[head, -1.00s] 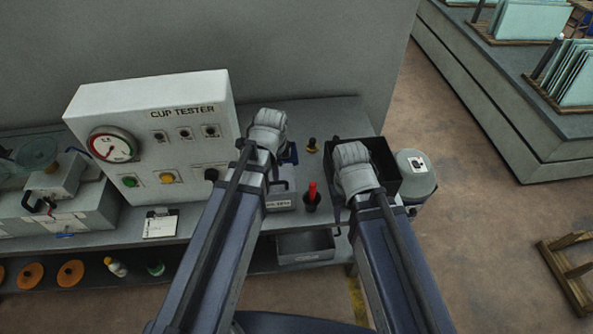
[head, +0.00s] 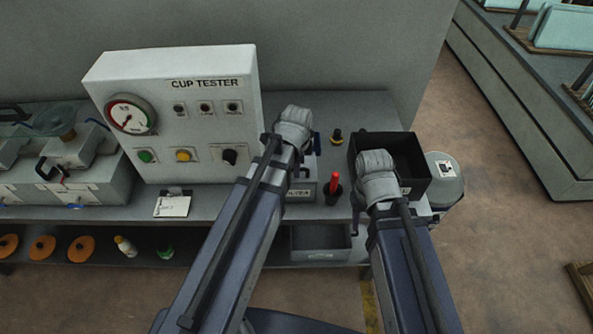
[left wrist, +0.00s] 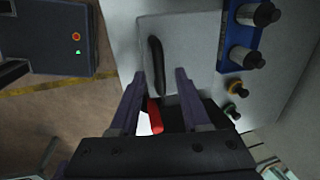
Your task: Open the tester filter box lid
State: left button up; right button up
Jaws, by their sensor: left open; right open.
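A small grey box (head: 301,191) with a white label sits on the bench right of the cup tester; I take it for the filter box. My left arm hides much of it in the head view. In the left wrist view its pale lid (left wrist: 195,50) looks shut and carries a black handle (left wrist: 156,65). My left gripper (left wrist: 161,76) is open, its fingertips on either side of the handle's lower end in the picture, with nothing held. Contact cannot be told. My right gripper (head: 377,168) is over the black bin's left front edge, fingers mostly hidden.
A red-handled tool in a black cup (head: 333,190) stands right of the box. A black open bin (head: 408,160) and a grey canister (head: 447,182) are farther right. The cup tester (head: 180,115) stands left. A blue block with knobs (left wrist: 240,40) lies beside the lid.

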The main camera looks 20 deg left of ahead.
pick_arm(q)
grip_shut()
dwell(0.4)
dwell(1.1)
